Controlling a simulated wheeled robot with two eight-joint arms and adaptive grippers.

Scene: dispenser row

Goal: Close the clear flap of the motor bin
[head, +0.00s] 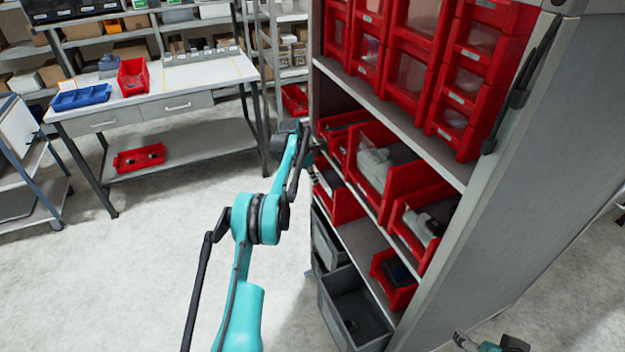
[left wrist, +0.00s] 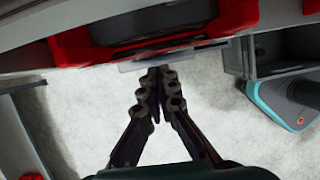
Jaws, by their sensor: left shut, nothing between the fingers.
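A large red bin (head: 405,180) on the middle shelf holds a grey, motor-like part and has a clear panel at its front. Another red bin (head: 440,195) to its right also holds a grey part behind a clear panel. I cannot tell for certain which is the motor bin. My left gripper (head: 312,148) is at the left edge of the rack, beside the shelf bins; its tips are hard to make out there. In the left wrist view the left gripper (left wrist: 157,72) is shut and empty, its tips close below a red bin front (left wrist: 235,15) with a clear strip (left wrist: 190,50). Contact is unclear.
The rack's upper shelf (head: 400,110) overhangs the middle bins, and its grey side panel (head: 540,170) closes off the right. Grey crates (head: 355,305) stand at the bottom. A workbench (head: 190,85) is at the back left.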

